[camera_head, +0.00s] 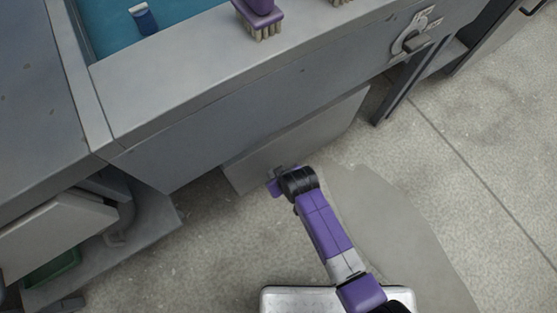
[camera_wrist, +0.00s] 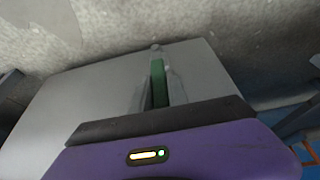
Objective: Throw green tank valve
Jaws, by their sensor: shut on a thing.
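The green tank valve (camera_wrist: 158,84) shows in the wrist view as a narrow green bar between my two fingers. My gripper (camera_wrist: 157,68) is shut on it, with a finger along each side. In the head view my gripper (camera_head: 278,180) is at the end of my purple arm, low beside the grey tank (camera_head: 200,120), near a light panel (camera_head: 300,142) under it. The valve is hidden there by my gripper and wrist. The valve's base and how far it is turned cannot be told.
Purple brushes (camera_head: 261,24) rest on the tank's rim, and a blue brush (camera_head: 143,19) is over the teal inside (camera_head: 108,25). A dark leg (camera_head: 398,97) stands right of the panel. The concrete floor (camera_head: 475,160) to the right is open.

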